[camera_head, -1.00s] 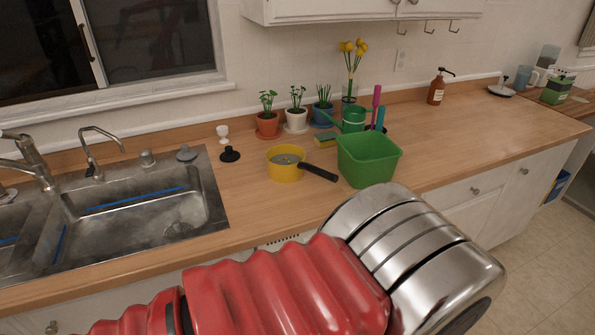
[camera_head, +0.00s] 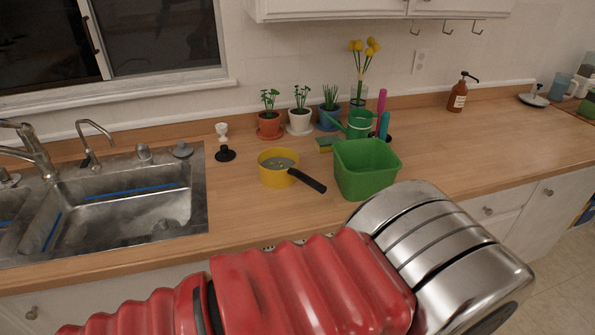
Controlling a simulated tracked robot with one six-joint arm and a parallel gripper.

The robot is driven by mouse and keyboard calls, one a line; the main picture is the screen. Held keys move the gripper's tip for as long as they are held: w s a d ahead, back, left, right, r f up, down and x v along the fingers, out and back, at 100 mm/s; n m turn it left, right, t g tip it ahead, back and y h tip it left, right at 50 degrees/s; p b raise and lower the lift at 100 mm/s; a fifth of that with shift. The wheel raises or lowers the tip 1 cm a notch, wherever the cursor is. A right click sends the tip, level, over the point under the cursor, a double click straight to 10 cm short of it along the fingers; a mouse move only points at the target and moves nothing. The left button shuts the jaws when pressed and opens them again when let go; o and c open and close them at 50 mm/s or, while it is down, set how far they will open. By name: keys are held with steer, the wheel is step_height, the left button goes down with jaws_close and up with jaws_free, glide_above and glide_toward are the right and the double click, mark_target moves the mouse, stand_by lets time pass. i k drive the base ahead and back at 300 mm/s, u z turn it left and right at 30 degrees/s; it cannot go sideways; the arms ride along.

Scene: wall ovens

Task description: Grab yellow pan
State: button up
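The yellow pan (camera_head: 278,175) stands upright on the wooden counter, between the sink and the green tub. Something greyish shows inside the pan. My red and silver arm crosses the bottom of the view, in front of the counter. My gripper's fingers are not in view, so I cannot see whether they hold anything. Nothing touches the pan that I can see.
A green tub (camera_head: 365,170) stands right of the pan, close to the handle. A black stopper (camera_head: 225,154) and a sponge (camera_head: 325,144) lie nearby. Potted plants (camera_head: 300,112) line the back. The steel sink (camera_head: 130,210) is on the left. Counter in front of the pan is clear.

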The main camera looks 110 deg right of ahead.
mark_target(278, 166)
steer(key=k, duration=1.05)
steer(key=z, duration=0.6)
